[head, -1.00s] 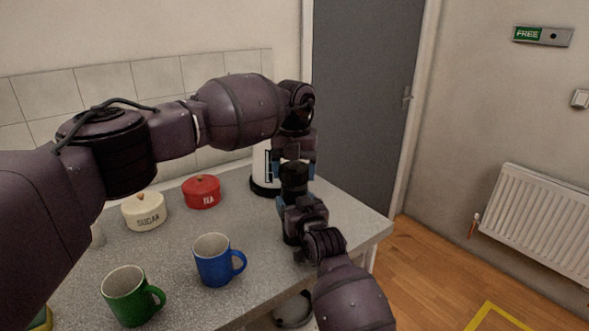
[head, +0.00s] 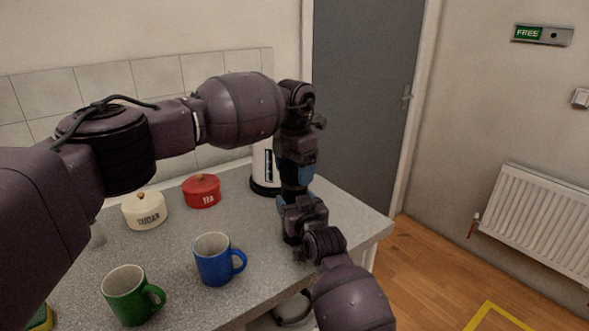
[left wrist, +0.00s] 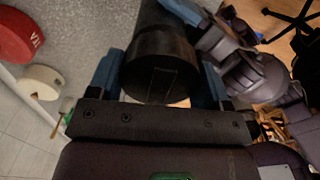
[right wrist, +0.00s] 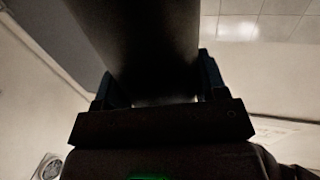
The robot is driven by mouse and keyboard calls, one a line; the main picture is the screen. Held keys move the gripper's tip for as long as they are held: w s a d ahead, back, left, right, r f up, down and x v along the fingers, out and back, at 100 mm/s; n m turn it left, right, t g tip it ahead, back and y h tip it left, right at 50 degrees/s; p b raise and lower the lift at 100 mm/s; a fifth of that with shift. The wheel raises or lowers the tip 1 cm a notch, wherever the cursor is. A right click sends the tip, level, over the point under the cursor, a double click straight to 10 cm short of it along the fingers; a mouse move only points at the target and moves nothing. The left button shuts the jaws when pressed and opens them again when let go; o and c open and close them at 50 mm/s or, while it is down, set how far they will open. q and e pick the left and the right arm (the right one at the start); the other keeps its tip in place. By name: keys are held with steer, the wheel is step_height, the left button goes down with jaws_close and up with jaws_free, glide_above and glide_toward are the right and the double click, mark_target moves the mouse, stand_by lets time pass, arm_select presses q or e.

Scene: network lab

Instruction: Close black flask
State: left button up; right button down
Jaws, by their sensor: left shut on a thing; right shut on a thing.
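The black flask (left wrist: 160,65) is a dark cylinder between the blue fingers of my left gripper (left wrist: 165,85), its round end facing the left wrist camera. In the right wrist view, the flask's dark body (right wrist: 145,45) is between the fingers of my right gripper (right wrist: 160,85). In the head view, my left gripper (head: 294,172) is above my right gripper (head: 292,208), and both are shut on the flask, one at each end. The arms largely hide the flask there, and I cannot make out the seam of its lid.
A blue mug (head: 213,262), a green mug (head: 127,298), a sugar pot (head: 145,212) and a red tea pot (head: 201,191) stand on the grey counter (head: 180,250). A white appliance with a black base (head: 263,185) stands close behind the grippers.

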arm_select(q)
steer(key=o, duration=1)
steer(key=shift+r, duration=0.1)
steer(key=shift+r, duration=2.2)
steer(key=shift+c, duration=0.3)
steer(key=shift+r+n, duration=1.75)
steer(key=shift+n, duration=0.15)
steer(key=shift+f, duration=0.1)
steer(key=shift+f, duration=3.95)
